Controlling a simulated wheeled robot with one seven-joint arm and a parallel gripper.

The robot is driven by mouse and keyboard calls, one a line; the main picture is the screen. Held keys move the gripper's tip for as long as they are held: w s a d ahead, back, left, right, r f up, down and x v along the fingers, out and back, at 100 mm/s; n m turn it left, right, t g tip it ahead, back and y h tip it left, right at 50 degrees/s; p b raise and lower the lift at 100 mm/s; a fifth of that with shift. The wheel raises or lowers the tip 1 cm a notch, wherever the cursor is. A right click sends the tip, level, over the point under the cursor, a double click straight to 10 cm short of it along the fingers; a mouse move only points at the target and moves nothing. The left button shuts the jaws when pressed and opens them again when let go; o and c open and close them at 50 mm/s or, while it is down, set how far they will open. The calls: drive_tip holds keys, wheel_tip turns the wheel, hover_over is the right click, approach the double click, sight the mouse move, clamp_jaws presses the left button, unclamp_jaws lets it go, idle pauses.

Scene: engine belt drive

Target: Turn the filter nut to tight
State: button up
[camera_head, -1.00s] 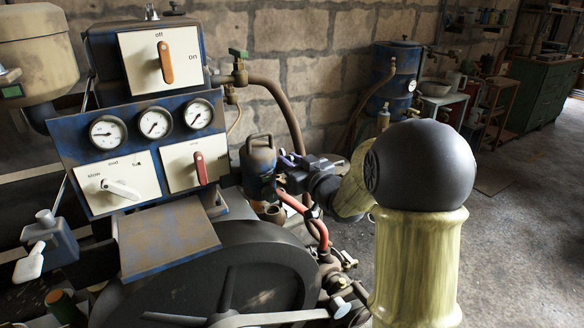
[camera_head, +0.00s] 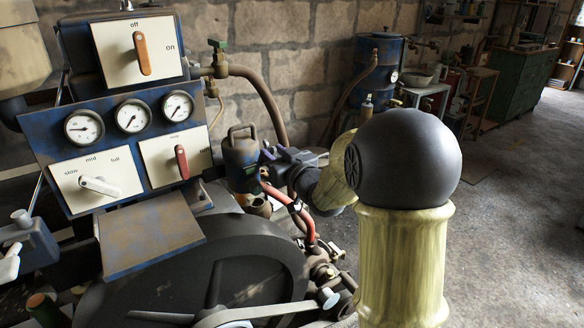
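A dark blue canister (camera_head: 241,160) with a looped top handle stands right of the control panel, probably the filter. I cannot clearly make out the filter nut; small brass-brown fittings (camera_head: 258,207) show just below the canister. My gripper (camera_head: 268,160) is at the end of my arm, close against the canister's right side in the picture. Its fingers are small, dark and partly merged with the canister and hoses, so I cannot tell whether they are open or shut, or touching anything.
The panel (camera_head: 125,150) holds gauges, an off/on switch (camera_head: 141,53), a slow/mid/full lever (camera_head: 98,186) and a red lever (camera_head: 181,162). A red hose (camera_head: 290,205) runs below my gripper. A large dark wheel (camera_head: 200,265) fills the front. Floor at right is clear.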

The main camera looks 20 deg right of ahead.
drive_tip(key=b+v, duration=0.1)
drive_tip(key=v, duration=1.6)
drive_tip(key=shift+b, duration=0.3)
drive_tip(key=shift+w, duration=0.1)
